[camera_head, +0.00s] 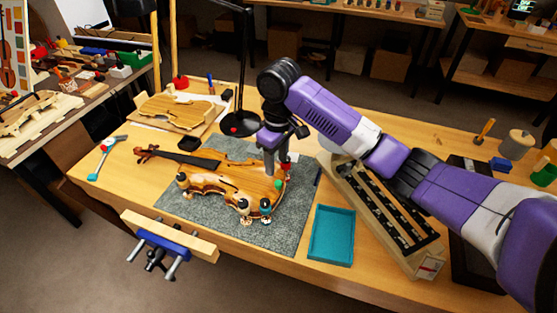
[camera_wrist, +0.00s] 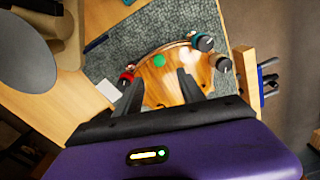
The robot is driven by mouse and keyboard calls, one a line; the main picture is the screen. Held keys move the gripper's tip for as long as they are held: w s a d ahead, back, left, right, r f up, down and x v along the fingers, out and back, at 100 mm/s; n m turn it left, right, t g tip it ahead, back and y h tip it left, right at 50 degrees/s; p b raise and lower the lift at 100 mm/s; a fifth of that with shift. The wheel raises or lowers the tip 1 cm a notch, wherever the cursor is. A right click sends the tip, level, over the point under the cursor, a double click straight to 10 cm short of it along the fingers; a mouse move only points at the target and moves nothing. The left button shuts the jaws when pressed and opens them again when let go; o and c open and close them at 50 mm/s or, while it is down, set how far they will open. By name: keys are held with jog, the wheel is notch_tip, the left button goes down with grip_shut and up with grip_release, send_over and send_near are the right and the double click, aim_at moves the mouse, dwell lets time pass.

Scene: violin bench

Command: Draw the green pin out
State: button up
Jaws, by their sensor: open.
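The violin (camera_head: 228,184) lies on a grey mat (camera_head: 180,213), with several clamps around its edge. The green pin (camera_head: 278,184) shows as a small green spot near the right end of the violin body. In the wrist view the green pin (camera_wrist: 159,61) is a round green head on the wood (camera_wrist: 160,90), just beyond the fingertips. My gripper (camera_head: 270,172) points down above that end of the violin. In the wrist view its two fingers (camera_wrist: 159,76) are apart with nothing between them. How deep the pin sits is hidden.
A teal tray (camera_head: 331,236) lies empty right of the mat. A black lamp (camera_head: 241,123) stands behind. A long slotted box (camera_head: 385,215) lies under my arm.

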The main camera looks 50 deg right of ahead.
aim_at(279, 183)
jog(key=shift+s, duration=0.4)
jog(key=shift+s+f, duration=0.1)
jog(key=shift+f, duration=0.15)
notch_tip(279, 183, down, 7)
jog(key=shift+f+p, duration=0.15)
jog(key=shift+p, duration=0.3)
jog(key=c, duration=1)
grip_shut()
